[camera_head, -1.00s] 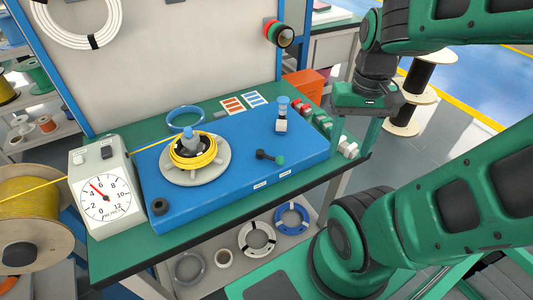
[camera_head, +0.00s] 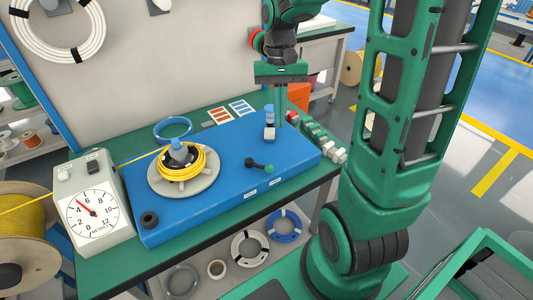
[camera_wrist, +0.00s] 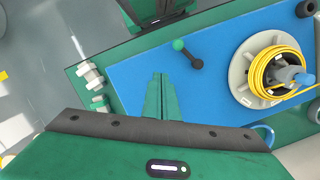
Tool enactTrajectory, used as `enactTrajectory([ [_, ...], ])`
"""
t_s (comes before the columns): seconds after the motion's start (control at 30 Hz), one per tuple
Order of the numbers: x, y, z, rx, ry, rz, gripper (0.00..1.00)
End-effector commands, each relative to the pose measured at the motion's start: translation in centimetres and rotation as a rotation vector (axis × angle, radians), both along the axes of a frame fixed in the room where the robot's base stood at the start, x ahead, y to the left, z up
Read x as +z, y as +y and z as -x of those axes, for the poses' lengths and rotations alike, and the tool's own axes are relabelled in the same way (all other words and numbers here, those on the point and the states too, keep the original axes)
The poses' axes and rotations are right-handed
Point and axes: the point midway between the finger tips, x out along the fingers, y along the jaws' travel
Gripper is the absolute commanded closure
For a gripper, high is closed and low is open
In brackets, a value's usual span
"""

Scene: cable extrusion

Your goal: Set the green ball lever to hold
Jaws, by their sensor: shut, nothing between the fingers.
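The green ball lever (camera_head: 260,165) is a short black arm on the blue board (camera_head: 215,207), right of the cable coil. Its green ball (camera_head: 269,168) points right and slightly toward the front edge. In the wrist view, the green ball (camera_wrist: 178,44) and black arm (camera_wrist: 189,55) lie just beyond the fingertips. My gripper (camera_head: 281,122) points down over the right part of the board, behind the lever and apart from it. In the wrist view, my gripper (camera_wrist: 160,76) is shut, with its fingers together and empty. Two small white labels (camera_head: 274,184) sit on the board's front edge; their text is unreadable.
A blue-topped post (camera_head: 269,122) stands close left of my gripper. A yellow cable coil (camera_head: 182,163) sits on a grey disc. A dial gauge box (camera_head: 93,205) stands at the left. Several small blocks (camera_head: 325,146) line the table's right edge. The board around the lever is clear.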

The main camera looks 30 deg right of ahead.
Motion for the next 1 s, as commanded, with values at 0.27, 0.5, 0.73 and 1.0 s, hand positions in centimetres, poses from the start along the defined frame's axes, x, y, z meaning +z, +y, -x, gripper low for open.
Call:
enactTrajectory([
  [0.27, -1.6, 1.4, -3.7, 0.012, 0.036, -0.039, 1.0],
  [0.5, -1.8, 1.7, -4.2, 0.013, 0.041, -0.045, 1.0],
  [0.73, -1.8, 1.7, -4.1, 0.013, 0.041, -0.045, 1.0],
  [1.0, -4.2, 2.0, -3.5, 0.014, 0.043, -0.045, 1.0],
])
